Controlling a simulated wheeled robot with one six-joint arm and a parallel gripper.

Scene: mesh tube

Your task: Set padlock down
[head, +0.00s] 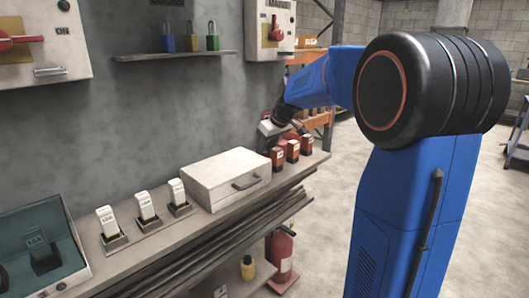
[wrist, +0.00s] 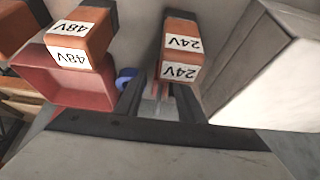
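A blue padlock (head: 168,44), a yellow padlock (head: 191,42) and a green padlock (head: 212,42) stand upright on the wall shelf (head: 175,55), left of my arm and apart from it. My gripper (head: 272,128) is low at the far end of the bench, largely hidden by my arm. In the wrist view, my gripper (wrist: 158,95) has its two dark fingers apart. Something pale grey with thin red edges shows between them; I cannot tell whether it is a held padlock or background. A small blue rounded thing (wrist: 127,75), not clearly identifiable, shows beside the left finger.
A 24V block (wrist: 180,45) lies just beyond the fingers. A 48V block (wrist: 80,35) and a red open-looking box (wrist: 65,80) are left. A white case (head: 225,178) stands on the bench (head: 165,238). White labelled units (head: 146,207) stand left of the case.

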